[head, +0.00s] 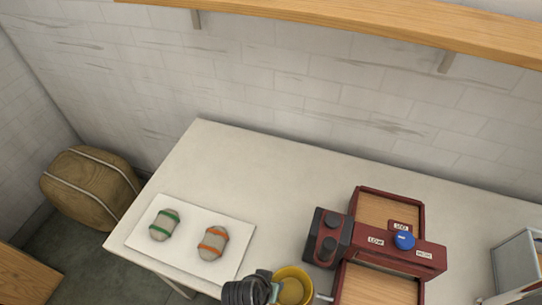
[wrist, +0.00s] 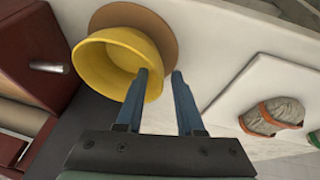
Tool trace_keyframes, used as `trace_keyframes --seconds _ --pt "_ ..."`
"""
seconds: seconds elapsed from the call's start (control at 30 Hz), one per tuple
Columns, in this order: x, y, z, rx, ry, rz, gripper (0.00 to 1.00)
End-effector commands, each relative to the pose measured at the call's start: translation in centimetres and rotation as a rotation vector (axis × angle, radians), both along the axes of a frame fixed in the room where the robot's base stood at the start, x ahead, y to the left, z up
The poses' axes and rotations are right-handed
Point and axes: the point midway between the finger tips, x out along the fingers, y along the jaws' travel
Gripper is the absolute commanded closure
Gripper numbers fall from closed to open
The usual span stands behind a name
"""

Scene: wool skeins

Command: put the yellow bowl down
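The yellow bowl (head: 293,287) is near the table's front edge, beside my gripper (head: 274,292) in the head view. In the wrist view the bowl (wrist: 118,62) lies against a round brown mat (wrist: 166,32), which shows behind it; whether its base rests flat there I cannot tell. My gripper (wrist: 160,72) has its two blue fingers spread apart at the bowl's near wall. The left finger overlaps the bowl's rim. The right finger is outside, with a gap between it and the bowl.
A dark red machine (head: 430,257) with a blue knob (head: 404,240) stands just right of the bowl. On the left, a white board (head: 184,252) holds a green-banded skein (head: 164,225) and an orange-banded skein (head: 212,243). The table's back middle (head: 275,170) is clear.

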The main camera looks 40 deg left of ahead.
Motion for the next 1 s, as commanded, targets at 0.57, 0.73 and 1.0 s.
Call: trace_keyframes --seconds 0.57,0.73,1.0 --pt "-2.8 0.1 6.9 0.002 -0.002 0.0 0.63" --pt "-3.9 0.1 9.3 0.002 -0.002 0.0 0.63" --pt "-4.8 0.1 11.1 -0.001 0.001 -0.001 0.63"
